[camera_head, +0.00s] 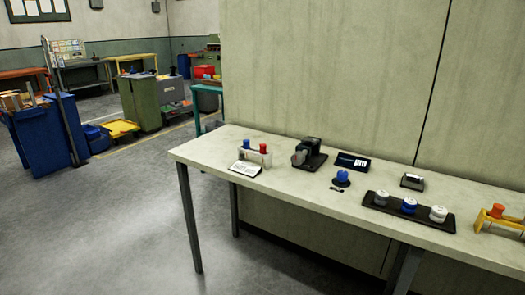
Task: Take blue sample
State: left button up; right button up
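Several blue things sit on the long pale table (290,187), and I cannot tell which is the blue sample. A small blue-topped piece (246,146) stands beside a red-topped piece (262,148) in a white holder at the left end. A blue round knob-like piece (342,178) stands alone near the middle. A blue round piece with a white top (409,205) sits in a black tray (424,216) between two whitish-grey round pieces (382,198) and (438,213). Neither of my grippers is in view.
A black device (312,153), a dark blue box (353,162) and a small dark box with a light top (412,181) stand along the back. An orange-yellow stand (497,217) is at the right. A wall rises behind the table. Open floor (110,225) lies left.

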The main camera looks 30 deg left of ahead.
aim_at(246, 146)
jog(key=u, duration=0.25)
jog(key=i, duration=0.95)
jog(key=u, duration=0.65)
